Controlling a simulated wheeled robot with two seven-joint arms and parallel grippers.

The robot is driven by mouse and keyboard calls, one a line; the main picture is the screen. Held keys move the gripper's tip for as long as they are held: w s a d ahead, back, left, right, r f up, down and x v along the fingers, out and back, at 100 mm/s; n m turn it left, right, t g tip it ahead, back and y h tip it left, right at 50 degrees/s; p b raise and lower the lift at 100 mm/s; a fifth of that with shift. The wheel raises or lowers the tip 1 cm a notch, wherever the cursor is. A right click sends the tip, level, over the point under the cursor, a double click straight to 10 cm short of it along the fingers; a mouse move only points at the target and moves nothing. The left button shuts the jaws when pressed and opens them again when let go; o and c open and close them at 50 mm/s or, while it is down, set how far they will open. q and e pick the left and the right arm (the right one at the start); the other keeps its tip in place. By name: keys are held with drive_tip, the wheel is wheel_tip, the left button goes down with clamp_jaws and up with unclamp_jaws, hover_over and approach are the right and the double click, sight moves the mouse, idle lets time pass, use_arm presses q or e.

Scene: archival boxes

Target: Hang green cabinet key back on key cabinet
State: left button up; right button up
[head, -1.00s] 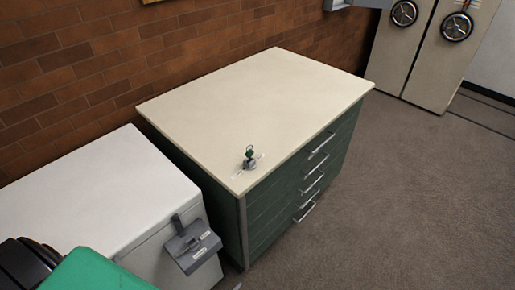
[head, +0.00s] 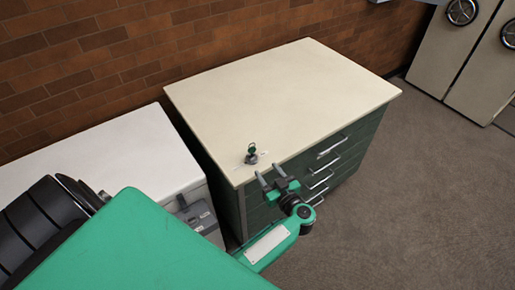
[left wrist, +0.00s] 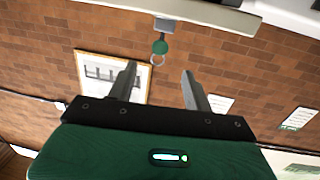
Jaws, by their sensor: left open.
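The green key (head: 252,149) stands on a small grey holder (head: 250,158) near the front left corner of the cream cabinet top (head: 290,95). In the left wrist view, which looks upside down, its green head (left wrist: 159,47) and a ring hang below the grey holder (left wrist: 166,25). My left gripper (head: 269,172) is open and empty beside the front edge of the top, just right of and nearer than the key, apart from it. Its fingers (left wrist: 158,72) point toward the key in the wrist view. I cannot clearly identify the key cabinet. My right gripper is not in view.
A green drawer cabinet with metal handles (head: 331,147) stands under the cream top. A white cabinet (head: 110,150) stands at left, with a grey labelled box (head: 200,215) on its side. A brick wall (head: 130,45) runs behind. The top is otherwise clear.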

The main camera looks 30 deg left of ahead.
sight(253, 151)
use_arm(q)
drive_tip(key=shift+b+x, duration=2.35)
drive_tip(key=shift+x, duration=2.55)
drive_tip(key=c, duration=0.9)
drive_tip(key=shift+o, duration=0.2)
drive_tip(key=shift+r+p, duration=1.25)
drive_tip(key=shift+p, duration=0.3)
drive_tip(key=shift+r+p, duration=1.25)
drive_tip(key=shift+p, duration=0.2)
